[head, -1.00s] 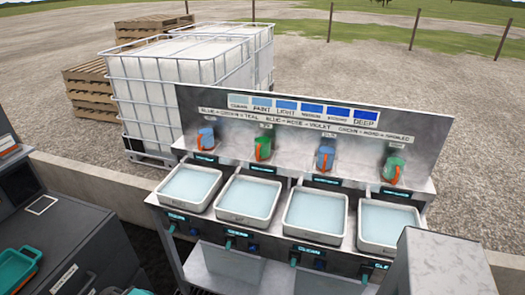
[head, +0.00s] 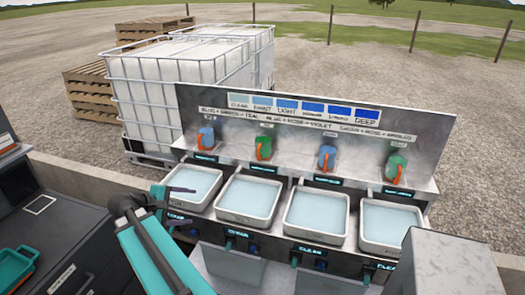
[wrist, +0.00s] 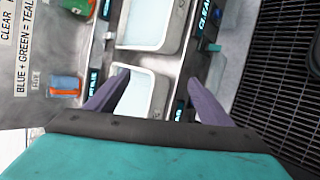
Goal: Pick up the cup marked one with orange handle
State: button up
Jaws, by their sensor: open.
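Several cups with orange handles stand on the back shelf of the metal station. In the head view they are, left to right, a blue cup (head: 206,136), a green cup (head: 264,147), another blue cup (head: 327,157) and another green cup (head: 395,168). The tags above them are too small to read, so I cannot tell which is marked one. My gripper (head: 180,199) is open and empty over the leftmost basin, in front of and below the leftmost cup. In the wrist view its fingers (wrist: 155,82) are spread above a basin, with a cup (wrist: 65,86) off to the left.
Several white basins (head: 248,219) of pale liquid line the station's front. A backboard (head: 425,130) with colour swatches rises behind the cups. A grey block (head: 450,260) stands at lower right. A dark counter with a teal tray (head: 15,268) is at left.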

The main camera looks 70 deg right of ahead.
jog(key=s+d+r+n+g+h+b, duration=0.1)
jog(key=s+d+r+n+h+b, duration=0.25)
jog(key=d, duration=0.65)
jog(key=n+g+h+b, duration=0.1)
jog(key=n+h+b, duration=0.3)
jog(key=n, duration=0.7)
send_near(262, 149)
jog(key=w+a, duration=0.1)
jog(key=w, duration=0.1)
jog(key=shift+w+a, duration=0.1)
jog(key=shift+w, duration=0.1)
jog(key=shift+p+x, duration=0.95)
jog(key=shift+x, duration=3.4)
jog(key=shift+f, duration=0.1)
